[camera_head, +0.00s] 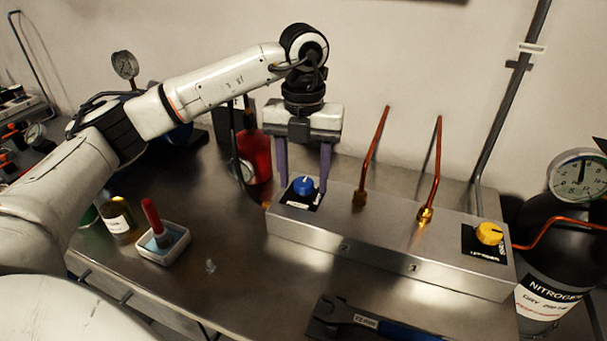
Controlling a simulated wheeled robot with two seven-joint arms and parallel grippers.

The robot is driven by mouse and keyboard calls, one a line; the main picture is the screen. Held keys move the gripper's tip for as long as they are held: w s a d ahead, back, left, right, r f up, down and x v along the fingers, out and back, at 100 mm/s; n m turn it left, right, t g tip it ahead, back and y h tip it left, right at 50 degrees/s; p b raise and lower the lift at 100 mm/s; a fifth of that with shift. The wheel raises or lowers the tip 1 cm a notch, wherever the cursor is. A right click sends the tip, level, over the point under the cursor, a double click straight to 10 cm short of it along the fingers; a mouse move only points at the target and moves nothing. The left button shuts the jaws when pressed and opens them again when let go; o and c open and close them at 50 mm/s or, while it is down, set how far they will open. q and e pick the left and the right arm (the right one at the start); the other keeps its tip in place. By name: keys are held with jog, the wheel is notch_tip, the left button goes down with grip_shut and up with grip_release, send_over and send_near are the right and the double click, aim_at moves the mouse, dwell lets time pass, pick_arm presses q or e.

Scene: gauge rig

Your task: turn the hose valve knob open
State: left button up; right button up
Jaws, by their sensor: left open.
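A metal manifold block (390,240) stands on the bench. A blue knob (303,186) sits on its left end over a black-and-white label, and a yellow knob (489,233) sits on its right end over another label. The label text is too small to read, so I cannot tell which knob is named the hose valve. My left gripper (304,181) points down at the blue knob, open, with one purple finger on each side of it. I cannot tell whether the fingers touch the knob. My right gripper is out of view.
Two copper tubes (372,155) rise from the block. A black nitrogen cylinder (548,240) with a gauge (577,174) stands at right. A red bottle (255,156) is behind the arm. A white tray (163,243), a small jar (117,220) and a blue-handled tool (350,321) lie nearer.

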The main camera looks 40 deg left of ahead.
aim_at(303, 183)
pick_arm(q)
jog(key=shift+r, duration=0.1)
notch_tip(303, 183, up, 10)
jog(key=shift+p, duration=0.4)
jog(key=shift+s, duration=0.1)
dwell(0.4)
